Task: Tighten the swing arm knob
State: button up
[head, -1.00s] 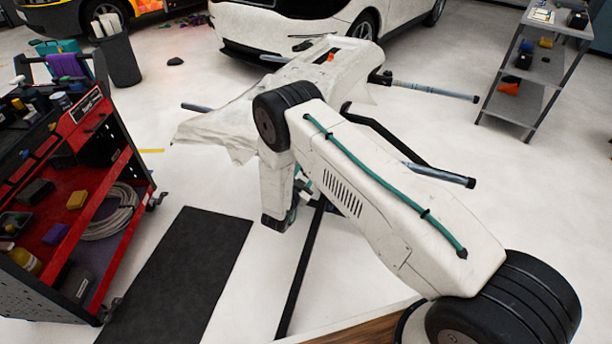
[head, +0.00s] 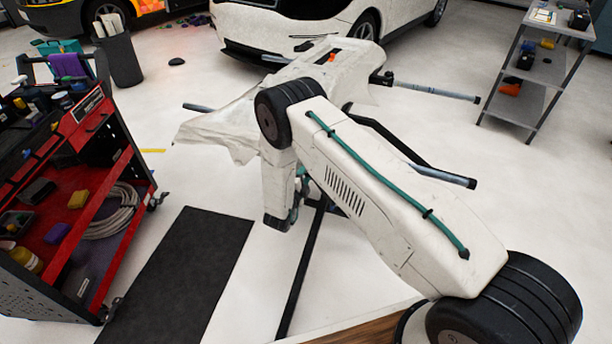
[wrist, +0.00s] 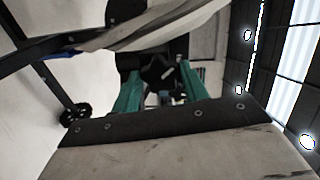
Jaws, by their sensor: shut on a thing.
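A dark lobed knob (wrist: 157,70) shows between the teal fingers in the wrist view, against a black part of the stand. My gripper (wrist: 161,82) is shut on this knob, one finger on each side. In the head view my own arm hides the knob and most of the gripper; only a bit of teal shows low beside the stand. The stand (head: 305,270) has black tubes and grey-blue padded arms (head: 435,90). A white-wrapped panel (head: 225,120) lies on top of it, its film hanging loosely at the left.
A red tool cart (head: 115,170) stands at the left, with a black mat (head: 190,270) on the floor beside it. A white car (head: 270,30) is behind the stand. A grey shelf rack (head: 530,90) stands at the right. Open floor lies between.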

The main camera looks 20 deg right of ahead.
jog(key=m, duration=1.1)
jog(key=shift+r+t, duration=0.1)
jog(key=shift+t, duration=0.2)
jog(key=shift+m, duration=0.3)
jog(key=o, duration=1)
jog(key=shift+s, duration=0.1)
jog(key=v, duration=0.7)
jog(key=shift+s+a+r, duration=0.1)
jog(key=shift+s+a, duration=0.1)
jog(key=shift+s, duration=0.1)
